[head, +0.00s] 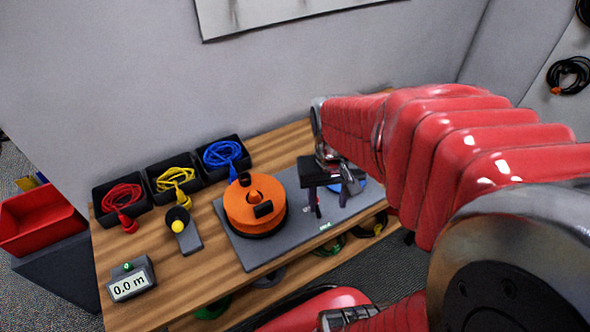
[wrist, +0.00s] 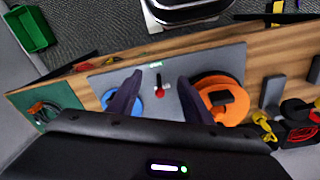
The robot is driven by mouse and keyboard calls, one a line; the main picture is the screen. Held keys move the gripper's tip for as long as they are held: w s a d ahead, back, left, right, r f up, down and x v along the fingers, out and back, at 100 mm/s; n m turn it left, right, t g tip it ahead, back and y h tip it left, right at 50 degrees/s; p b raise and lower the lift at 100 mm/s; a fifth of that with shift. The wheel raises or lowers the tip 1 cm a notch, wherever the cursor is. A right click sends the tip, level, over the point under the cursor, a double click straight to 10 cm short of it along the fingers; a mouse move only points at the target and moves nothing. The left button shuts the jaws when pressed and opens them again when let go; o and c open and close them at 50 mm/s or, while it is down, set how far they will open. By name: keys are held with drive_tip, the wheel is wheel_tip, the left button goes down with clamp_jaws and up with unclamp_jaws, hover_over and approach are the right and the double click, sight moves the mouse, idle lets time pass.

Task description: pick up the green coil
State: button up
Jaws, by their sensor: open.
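In the head view a green coil (head: 212,306) shows partly under the table's front edge, and another green loop (head: 330,245) shows lower right of the grey plate. Both are mostly hidden by the tabletop. I cannot tell which is the task's coil. My gripper (head: 332,198) hangs over the right part of the grey plate, its fingers pointing down. In the wrist view my gripper (wrist: 160,90) has its two fingers apart, with nothing held between them. A red-knobbed lever (wrist: 160,90) on the plate shows between them.
An orange reel (head: 254,203) and a blue disc (wrist: 124,101) sit on the grey plate (head: 240,248). Black bins with red, yellow and blue cables (head: 222,154) stand at the back left. A meter (head: 129,281) is front left. A green mat (wrist: 62,96) bears a coil.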

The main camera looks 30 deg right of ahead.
drive_tip(key=s+d+f+m+g, duration=0.2)
drive_tip(key=s+d+f+g, duration=0.15)
drive_tip(key=d+f, duration=1.55)
drive_tip(key=s+d+f+n+t, duration=0.1)
drive_tip(key=s+d+f, duration=0.15)
drive_tip(key=f, duration=0.55)
drive_tip(key=s+d+f+t+y, duration=0.1)
drive_tip(key=s+f, duration=0.2)
drive_tip(key=f, duration=0.4)
drive_tip(key=s+d+f+n, duration=0.1)
drive_tip(key=s+d+f, duration=0.15)
drive_tip(key=f, duration=0.55)
drive_tip(key=a+f+n+t, duration=0.1)
drive_tip(key=a+f+t, duration=0.25)
drive_tip(key=f, duration=0.55)
drive_tip(key=a+f+t, duration=0.2)
drive_tip(key=a+f, duration=0.3)
drive_tip(key=f, duration=0.4)
drive_tip(key=w+r+n+t, duration=0.3)
drive_tip(key=w+r+t, duration=0.5)
drive_tip(key=w, duration=0.3)
drive_tip(key=shift+w+a+n+t+y, duration=0.35)
drive_tip(key=shift+w+n+t+y, duration=0.05)
drive_tip(key=shift+t, duration=0.1)
